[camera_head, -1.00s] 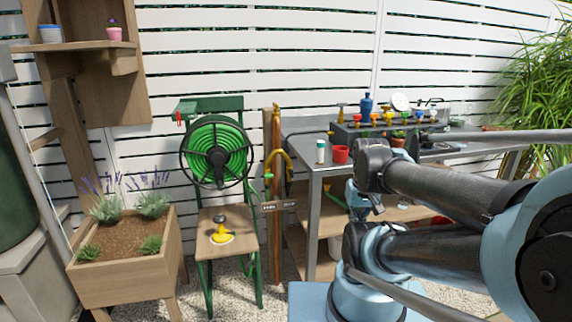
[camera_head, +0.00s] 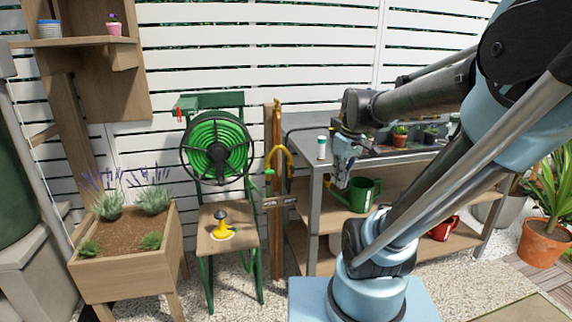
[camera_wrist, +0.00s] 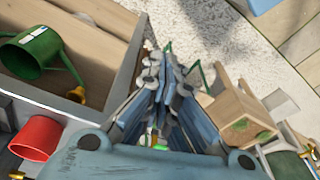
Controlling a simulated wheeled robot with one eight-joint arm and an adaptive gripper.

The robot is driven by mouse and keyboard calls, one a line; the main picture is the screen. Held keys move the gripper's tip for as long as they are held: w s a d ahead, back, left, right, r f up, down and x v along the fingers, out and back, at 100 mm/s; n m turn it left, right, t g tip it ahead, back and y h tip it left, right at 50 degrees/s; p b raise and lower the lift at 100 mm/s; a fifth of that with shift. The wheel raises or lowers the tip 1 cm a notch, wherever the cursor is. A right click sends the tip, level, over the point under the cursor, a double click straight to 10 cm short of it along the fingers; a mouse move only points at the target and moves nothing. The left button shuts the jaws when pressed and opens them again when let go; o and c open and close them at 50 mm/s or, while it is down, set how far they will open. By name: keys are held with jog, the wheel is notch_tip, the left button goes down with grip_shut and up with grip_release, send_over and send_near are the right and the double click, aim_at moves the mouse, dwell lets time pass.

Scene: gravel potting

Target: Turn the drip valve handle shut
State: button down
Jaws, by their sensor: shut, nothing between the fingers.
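The valve is not clearly made out there.
A green hose reel (camera_head: 217,148) and wooden planter (camera_head: 125,279) stand left. Gravel lies in front of the post.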

jog(key=w+a+r+n+g+y, duration=0.1)
jog(key=w+a+r+n, duration=0.1)
jog(key=w+a+n, duration=0.35)
jog(key=w+a+r+n+y, duration=0.1)
jog(key=w+a+r+n, duration=0.15)
jog(key=w, duration=0.55)
jog(key=n+g, duration=0.1)
jog(key=n, duration=0.5)
send_over(292, 169)
jog(key=w, duration=0.1)
jog(key=f, duration=0.1)
jog(key=x, duration=0.9)
jog(key=shift+y, duration=0.4)
